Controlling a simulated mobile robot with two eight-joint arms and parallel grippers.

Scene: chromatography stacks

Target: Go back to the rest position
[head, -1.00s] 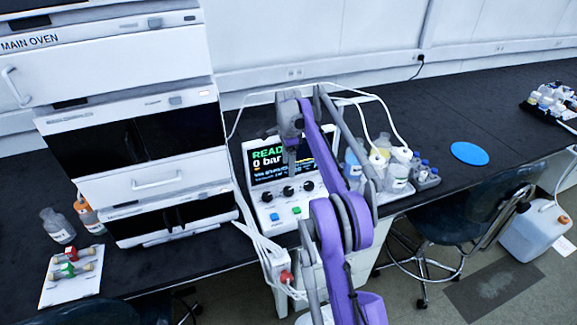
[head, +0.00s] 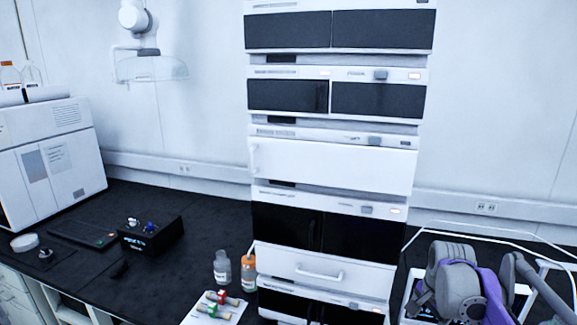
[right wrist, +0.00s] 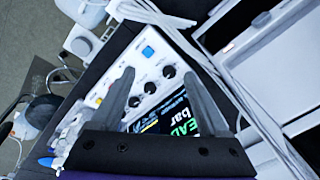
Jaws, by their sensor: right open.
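My right gripper (right wrist: 157,75) shows in the right wrist view with its two grey fingers spread apart and nothing between them. It is over the front of the white pump unit (right wrist: 148,55), whose knobs, blue button and green-lit display show between and beyond the fingers. I cannot tell how far it is from the panel. In the head view only grey and purple links of my right arm show at the lower right, in front of that unit; the fingertips are not visible there. My left gripper is in neither view.
The tall chromatography stack (head: 335,165) stands mid-view. Left of it are a clear bottle (head: 222,267), an orange-capped bottle (head: 248,273), a white card (head: 190,318) with red and green-fitted columns, and a black box (head: 150,236). White cables run near the right gripper (right wrist: 250,95).

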